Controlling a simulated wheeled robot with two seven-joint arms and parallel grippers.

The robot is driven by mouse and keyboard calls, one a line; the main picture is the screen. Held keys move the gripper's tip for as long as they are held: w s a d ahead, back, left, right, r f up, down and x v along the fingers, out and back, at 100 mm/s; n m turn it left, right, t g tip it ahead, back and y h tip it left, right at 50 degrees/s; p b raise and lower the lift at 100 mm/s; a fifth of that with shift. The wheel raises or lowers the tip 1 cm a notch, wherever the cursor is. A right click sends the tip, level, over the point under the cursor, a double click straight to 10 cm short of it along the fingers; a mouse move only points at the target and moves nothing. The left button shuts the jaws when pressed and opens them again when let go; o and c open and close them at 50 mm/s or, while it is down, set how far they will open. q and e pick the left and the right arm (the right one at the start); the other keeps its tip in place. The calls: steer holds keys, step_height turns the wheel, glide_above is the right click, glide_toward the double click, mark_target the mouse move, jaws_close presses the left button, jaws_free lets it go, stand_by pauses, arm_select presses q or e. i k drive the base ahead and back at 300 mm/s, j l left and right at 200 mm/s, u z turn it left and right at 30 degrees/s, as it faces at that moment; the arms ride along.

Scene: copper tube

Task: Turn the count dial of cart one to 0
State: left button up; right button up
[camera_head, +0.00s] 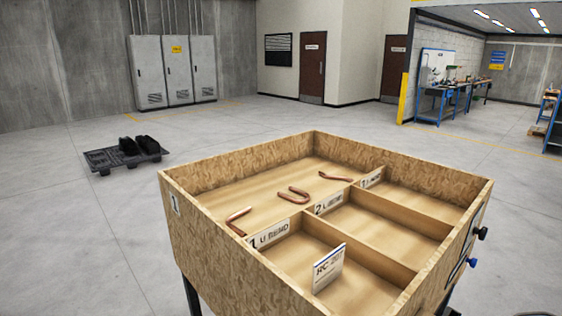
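Cart one (214,261) is a chipboard box on dark legs, with a "1" label (175,204) on its left wall. On its right outer wall I see a black knob (481,233) and a blue knob (472,262). I cannot tell which is the count dial, and no dial reading is legible. Several bent copper tubes, such as a U-shaped one (293,194), lie in the undivided far-left part. Neither of my grippers is in view.
The cart's near-right side has compartments with labels, and a white card (328,268) stands in the nearest. A dark pallet (103,160) lies on the floor at left. Grey cabinets (178,70) stand at the back wall. The floor around the cart is mostly clear.

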mark_target(481, 233)
steer(key=k+l+z, duration=0.1)
steer(key=z, duration=0.25)
steer(key=k+l+z, duration=0.15)
steer(key=z, duration=0.25)
steer(key=k+l+z, duration=0.35)
steer(key=i+l+u, duration=0.15)
steer(key=i+u, duration=0.2)
steer(key=i+l+u, duration=0.25)
steer(key=u, duration=0.15)
steer(key=i+l+u, duration=0.35)
steer(key=k, duration=0.05)
